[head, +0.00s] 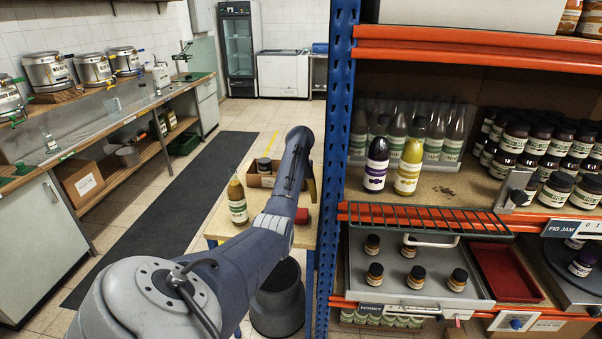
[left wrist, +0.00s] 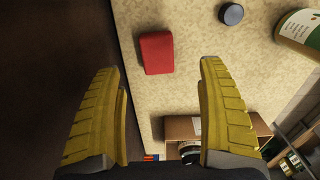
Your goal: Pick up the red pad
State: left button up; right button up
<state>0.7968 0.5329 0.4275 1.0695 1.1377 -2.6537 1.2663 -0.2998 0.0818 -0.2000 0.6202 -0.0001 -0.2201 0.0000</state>
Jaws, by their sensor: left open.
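The red pad (left wrist: 157,53) lies on the light table top in the left wrist view, near the table's edge. In the head view a small part of the red pad (head: 302,216) shows beside my left arm, which hides the rest. My left gripper (left wrist: 160,67) is open, its two yellow fingers apart and nothing between them. The pad lies beyond the fingertips in that view, roughly between their lines. In the head view only a bit of yellow finger (head: 311,186) shows behind my arm. My right gripper is not in view.
On the small table (head: 218,226) stand an orange bottle (head: 238,202) and a cardboard box (head: 254,180) with jars. A small dark round object (left wrist: 231,14) lies near the pad. The blue shelf post (head: 337,150) rises close to the right of my arm.

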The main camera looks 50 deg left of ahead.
aim_at(301, 214)
pick_arm(q)
jog(key=shift+w+d+f, duration=0.1)
jog(key=shift+f, duration=2.3)
jog(key=shift+w+d+f, duration=0.1)
jog(key=shift+f, duration=2.3)
jog(key=c, duration=1.2)
